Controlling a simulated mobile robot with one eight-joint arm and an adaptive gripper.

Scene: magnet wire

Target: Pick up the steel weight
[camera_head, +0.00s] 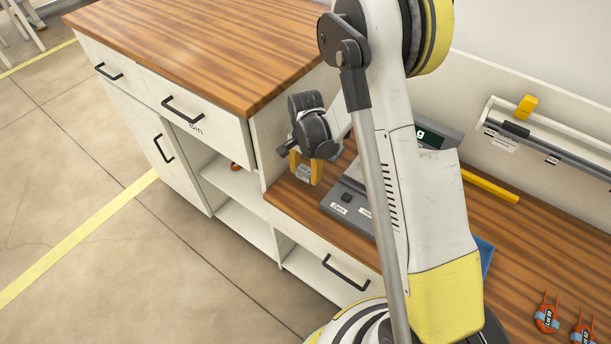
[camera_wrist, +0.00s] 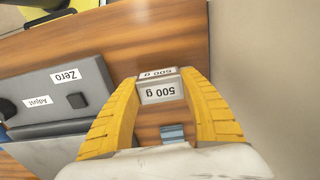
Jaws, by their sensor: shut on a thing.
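The steel weight (camera_wrist: 160,92) is a small grey block labelled "500 g", seen upside down in the wrist view. It sits between the two yellow fingers of my gripper (camera_wrist: 162,88), which are shut on it. In the head view my gripper (camera_head: 305,168) is over the left end of the lower wooden counter, with the grey weight (camera_head: 304,174) partly hidden between its fingers. Whether the weight touches the counter is hard to tell.
A grey scale (camera_head: 342,205) with Zero and Adjust labels (camera_wrist: 66,76) is beside my gripper. The taller cabinet (camera_head: 215,50) rises close behind it. My arm hides part of the counter.

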